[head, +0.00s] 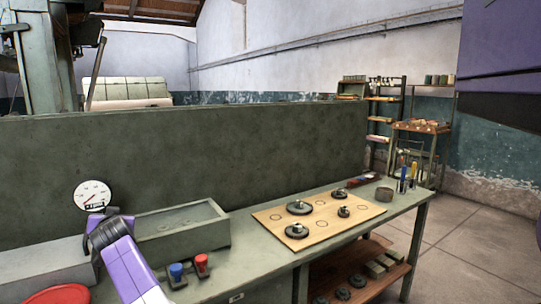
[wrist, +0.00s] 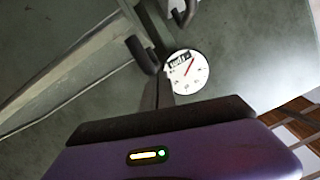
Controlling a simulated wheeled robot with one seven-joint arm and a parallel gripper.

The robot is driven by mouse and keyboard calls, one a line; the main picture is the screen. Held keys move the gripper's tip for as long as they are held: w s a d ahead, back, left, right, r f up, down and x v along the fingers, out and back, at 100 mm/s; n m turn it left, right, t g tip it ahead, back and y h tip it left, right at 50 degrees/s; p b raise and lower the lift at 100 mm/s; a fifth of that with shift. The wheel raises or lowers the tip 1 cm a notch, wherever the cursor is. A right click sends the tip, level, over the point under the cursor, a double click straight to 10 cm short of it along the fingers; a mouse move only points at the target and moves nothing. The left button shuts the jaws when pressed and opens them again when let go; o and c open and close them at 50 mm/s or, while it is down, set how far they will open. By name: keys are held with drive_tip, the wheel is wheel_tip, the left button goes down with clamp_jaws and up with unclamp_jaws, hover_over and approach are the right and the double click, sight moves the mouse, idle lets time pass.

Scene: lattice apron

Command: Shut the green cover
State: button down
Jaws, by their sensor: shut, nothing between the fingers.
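A grey-green box (head: 182,243) stands on the bench in the head view, its rimmed top looking open. I cannot clearly tell the green cover apart from the grey-green surfaces around it. In the wrist view a dark bar with two rounded ends, perhaps a handle (wrist: 141,54), lies by a long grey-green edge. My gripper (wrist: 164,88) is shut and empty, pointing towards that bar; I cannot tell whether they touch. In the head view my purple arm reaches over the bench left of the box, and its fingertips are hidden.
A white dial gauge (head: 93,195) stands behind my wrist and shows in the wrist view (wrist: 187,75). Blue (head: 176,271) and red (head: 202,264) buttons sit before the box. A wooden board (head: 320,218) with dark knobbed discs lies right. A tall green panel (head: 200,152) backs the bench.

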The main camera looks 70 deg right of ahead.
drive_tip(key=shift+a+f, duration=0.3)
drive_tip(key=shift+f, duration=0.35)
drive_tip(key=shift+a+f, duration=0.1)
drive_tip(key=shift+f, duration=0.2)
drive_tip(key=r+p, duration=0.2)
drive_tip(key=r, duration=0.1)
drive_tip(key=d+r, duration=0.1)
drive_tip(key=r, duration=0.1)
drive_tip(key=shift+r+p, duration=0.25)
drive_tip(key=shift+p, duration=0.15)
drive_tip(key=shift+s+a, duration=0.2)
drive_tip(key=shift+s, duration=0.2)
drive_tip(key=v, duration=0.9)
drive_tip(key=shift+r, duration=0.3)
